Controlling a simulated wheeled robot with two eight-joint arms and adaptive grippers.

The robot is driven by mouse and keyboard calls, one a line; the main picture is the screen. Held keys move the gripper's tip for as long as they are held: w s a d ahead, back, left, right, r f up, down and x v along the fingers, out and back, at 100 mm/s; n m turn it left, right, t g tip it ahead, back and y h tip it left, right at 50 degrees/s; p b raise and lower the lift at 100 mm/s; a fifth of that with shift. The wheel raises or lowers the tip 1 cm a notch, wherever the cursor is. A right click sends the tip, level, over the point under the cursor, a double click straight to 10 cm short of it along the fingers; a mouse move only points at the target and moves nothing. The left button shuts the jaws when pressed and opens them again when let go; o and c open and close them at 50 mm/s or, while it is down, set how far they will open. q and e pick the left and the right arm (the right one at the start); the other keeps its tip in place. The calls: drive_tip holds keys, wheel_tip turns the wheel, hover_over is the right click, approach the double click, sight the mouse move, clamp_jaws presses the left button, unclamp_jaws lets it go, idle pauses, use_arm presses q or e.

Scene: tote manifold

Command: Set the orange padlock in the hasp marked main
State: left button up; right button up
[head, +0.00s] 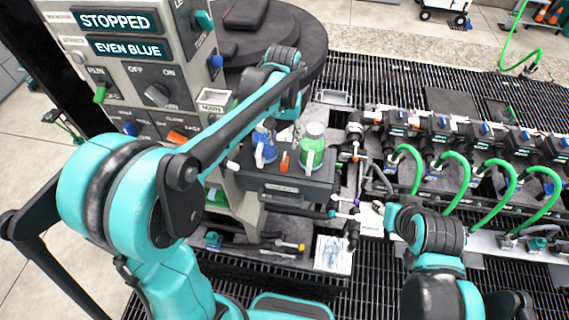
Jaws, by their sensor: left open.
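A small orange padlock (284,162) stands on a dark tray (290,188) between a blue bottle and a green bottle. My left arm reaches in over the panel, and its open gripper (287,128) hangs down just above the back of the tray. Its fingers are small and partly hidden by my arm. The grey control panel (190,55) carries a small labelled fitting (214,102) on its lower right, but I cannot read its label surely or tell which hasp is marked main. My right arm is at the lower right, and I cannot make out its gripper.
The blue bottle (265,150) and green bottle (312,150) flank the padlock closely. To the right, a row of dark valves with green hoses (459,180) runs over black grating. A white sheet (332,254) lies below the tray. A round black table (300,35) stands behind.

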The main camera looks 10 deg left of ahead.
sight(285, 161)
use_arm(q)
wheel_tip(285, 161, down, 6)
drive_tip(key=shift+r, duration=0.25)
drive_tip(key=shift+w+d+f, duration=0.1)
drive_tip(key=shift+f, duration=1.45)
drive_tip(key=shift+w+d+f, duration=0.1)
drive_tip(key=shift+f, duration=1.4)
drive_tip(key=shift+s, duration=0.15)
clamp_jaws()
